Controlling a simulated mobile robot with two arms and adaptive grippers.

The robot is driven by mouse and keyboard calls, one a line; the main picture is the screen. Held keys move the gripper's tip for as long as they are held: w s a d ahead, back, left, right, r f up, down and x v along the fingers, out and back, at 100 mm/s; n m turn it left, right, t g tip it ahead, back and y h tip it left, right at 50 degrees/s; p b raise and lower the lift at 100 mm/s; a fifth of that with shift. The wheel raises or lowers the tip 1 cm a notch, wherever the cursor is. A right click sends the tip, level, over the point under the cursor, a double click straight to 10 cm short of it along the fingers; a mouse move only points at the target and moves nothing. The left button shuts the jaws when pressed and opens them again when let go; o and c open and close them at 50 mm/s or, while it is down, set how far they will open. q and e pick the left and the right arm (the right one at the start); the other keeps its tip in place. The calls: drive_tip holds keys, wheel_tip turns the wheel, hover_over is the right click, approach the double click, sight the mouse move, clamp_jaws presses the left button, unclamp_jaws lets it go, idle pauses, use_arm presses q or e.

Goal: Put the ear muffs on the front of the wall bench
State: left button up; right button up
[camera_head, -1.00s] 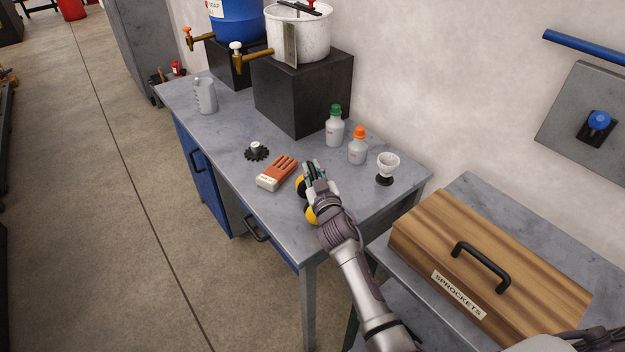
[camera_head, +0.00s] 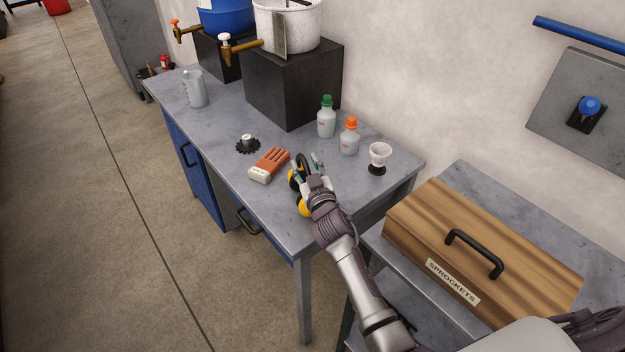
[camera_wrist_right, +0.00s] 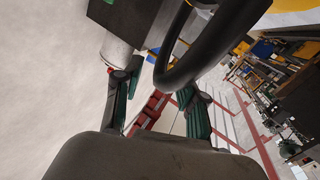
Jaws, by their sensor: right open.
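The ear muffs, with yellow cups (camera_head: 304,207) and a black headband, are at the near right part of the grey wall bench (camera_head: 225,180) in the head view. My right gripper (camera_head: 309,167) is at them, its fingers open on either side of the headband; its wrist partly hides the cups. In the right wrist view the dark headband (camera_wrist_right: 212,45) arcs large and close, in front of my two spread fingertips (camera_wrist_right: 157,92). I cannot tell whether a finger touches it. My left gripper is not in view.
A jug (camera_head: 195,90) stands farther back. A wooden sprockets box (camera_head: 480,245) is right. The bench's front left strip is clear.

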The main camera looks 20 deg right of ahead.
drive_tip(key=s+b, duration=0.1)
drive_tip(key=s, duration=1)
drive_tip(key=shift+a, duration=0.25)
